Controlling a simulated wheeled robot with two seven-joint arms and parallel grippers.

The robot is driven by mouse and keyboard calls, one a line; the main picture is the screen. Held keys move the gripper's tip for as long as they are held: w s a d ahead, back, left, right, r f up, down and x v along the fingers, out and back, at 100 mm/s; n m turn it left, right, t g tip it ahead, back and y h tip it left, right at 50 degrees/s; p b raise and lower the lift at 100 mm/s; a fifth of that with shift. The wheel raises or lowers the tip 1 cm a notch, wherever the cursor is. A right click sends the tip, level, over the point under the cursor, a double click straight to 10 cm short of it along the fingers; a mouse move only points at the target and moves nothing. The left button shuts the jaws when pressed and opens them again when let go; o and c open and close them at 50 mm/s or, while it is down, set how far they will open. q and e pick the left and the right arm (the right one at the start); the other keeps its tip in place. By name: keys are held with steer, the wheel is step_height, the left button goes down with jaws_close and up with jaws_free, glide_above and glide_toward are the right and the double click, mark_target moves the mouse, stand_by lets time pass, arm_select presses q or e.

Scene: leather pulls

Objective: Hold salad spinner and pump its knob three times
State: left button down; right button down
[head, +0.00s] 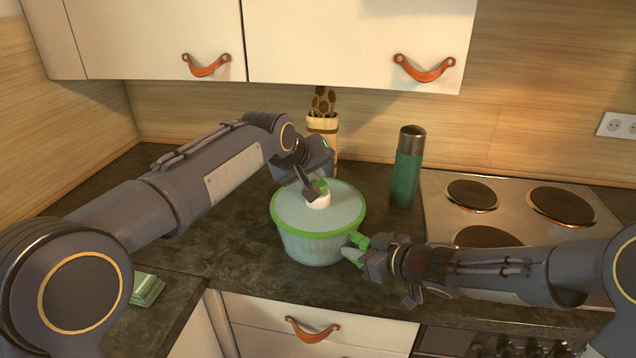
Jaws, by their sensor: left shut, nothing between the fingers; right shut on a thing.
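The salad spinner (300,247) stands upright on the dark counter, with a translucent bowl, a pale lid with a green rim and a green side handle at its lower right. Its knob (318,199) is white with a green top, at the middle of the lid. My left gripper (311,195) is shut and empty, pointing down right at the knob; I cannot tell whether it touches it. My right gripper (356,252) is shut on the spinner's green handle, whose end is partly hidden by the fingers.
A green bottle (405,170) stands behind and right of the spinner, beside the stove (450,212). A holder with utensils (322,124) stands behind my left gripper. Folded green cloth (146,289) lies at the front left. Wall cabinets (350,45) hang above; the counter left of the spinner is clear.

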arm_select(q)
steer(key=shift+r, duration=0.4)
steer(key=shift+r, duration=2.5)
stand_by(0.6)
steer(key=shift+r, duration=1.9)
steer(key=shift+f, duration=0.1)
steer(key=shift+f, duration=4.3)
steer(key=shift+f, duration=0.1)
steer(key=shift+f, duration=0.3)
